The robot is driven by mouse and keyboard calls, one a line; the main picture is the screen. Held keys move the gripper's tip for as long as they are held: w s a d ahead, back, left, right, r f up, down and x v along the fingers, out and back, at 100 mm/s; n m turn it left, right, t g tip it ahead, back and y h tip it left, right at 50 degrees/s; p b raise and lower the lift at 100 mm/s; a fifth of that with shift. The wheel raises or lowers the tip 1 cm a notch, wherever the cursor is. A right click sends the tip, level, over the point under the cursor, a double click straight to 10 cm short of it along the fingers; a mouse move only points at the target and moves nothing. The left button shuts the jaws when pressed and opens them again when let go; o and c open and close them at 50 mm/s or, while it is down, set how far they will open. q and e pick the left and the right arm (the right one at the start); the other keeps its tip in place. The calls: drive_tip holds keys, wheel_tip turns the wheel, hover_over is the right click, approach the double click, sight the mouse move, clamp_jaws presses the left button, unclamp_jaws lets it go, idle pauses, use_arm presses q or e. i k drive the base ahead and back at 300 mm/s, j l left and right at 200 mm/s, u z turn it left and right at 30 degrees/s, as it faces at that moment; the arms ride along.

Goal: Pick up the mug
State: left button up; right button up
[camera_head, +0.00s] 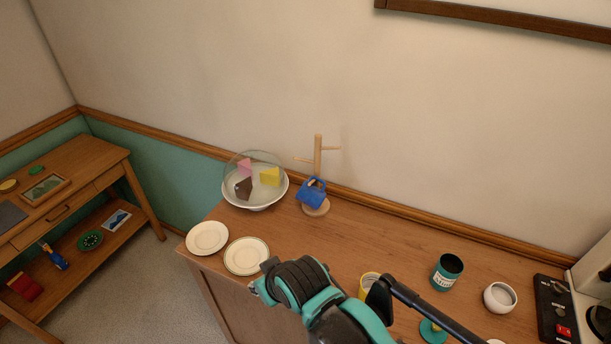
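A blue mug (311,192) hangs on a light wooden mug tree (318,155) near the back of the wooden cabinet top, close to the wall. A teal and black arm of mine, which looks like the right one, comes in from the bottom of the view. Its end, with my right gripper (262,282), is over the cabinet's front edge, apart from the mug and nearer to me. Its fingers do not show clearly, so I cannot tell whether it is open. My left gripper is not in view.
Two plates (207,238) (247,256) lie in front. A yellow item (369,283), teal can (446,272) and white cup (499,297) stand to the right.

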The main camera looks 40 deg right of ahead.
sight(367, 280)
drive_tip(key=z, duration=2.05)
